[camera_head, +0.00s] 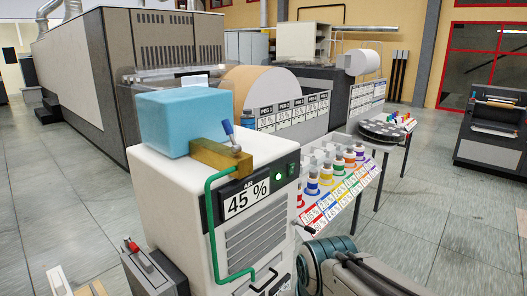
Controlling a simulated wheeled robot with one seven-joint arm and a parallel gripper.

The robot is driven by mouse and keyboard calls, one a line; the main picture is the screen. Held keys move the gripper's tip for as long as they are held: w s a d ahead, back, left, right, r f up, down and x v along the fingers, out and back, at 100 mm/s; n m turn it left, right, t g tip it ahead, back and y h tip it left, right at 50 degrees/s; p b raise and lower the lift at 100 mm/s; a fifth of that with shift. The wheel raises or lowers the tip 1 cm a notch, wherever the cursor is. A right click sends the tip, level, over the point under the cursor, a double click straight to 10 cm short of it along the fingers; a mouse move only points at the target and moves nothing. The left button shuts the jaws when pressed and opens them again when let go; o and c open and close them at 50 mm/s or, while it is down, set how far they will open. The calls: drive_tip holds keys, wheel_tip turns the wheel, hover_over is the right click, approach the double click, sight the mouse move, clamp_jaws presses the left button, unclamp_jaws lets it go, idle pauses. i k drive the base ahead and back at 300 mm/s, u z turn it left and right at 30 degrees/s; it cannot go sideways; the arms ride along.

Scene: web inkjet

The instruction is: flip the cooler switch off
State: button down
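A white cabinet (165,205) with a dark panel reading "AIR 45 %" stands in the centre foreground; it looks like the cooler, though no label says so. A green lamp (278,177) glows on its panel. Beside the lamp is a small black part (291,169) that looks like a switch; its position is too small to tell. A blue-handled lever (229,131) stands on a brass block (221,157) on top. My grey arm shows at the bottom right, close to the cabinet's right side. My gripper is not in view.
A pale blue box (178,118) sits on the cabinet, and a green pipe (211,235) runs down its front. A grey box (155,275) with a red-tipped lever stands left. A rack of colored bottles (336,180) stands right. Floor is open at far left and right.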

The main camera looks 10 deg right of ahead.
sight(291, 170)
drive_tip(key=i, duration=1)
drive_tip(key=z, duration=0.05)
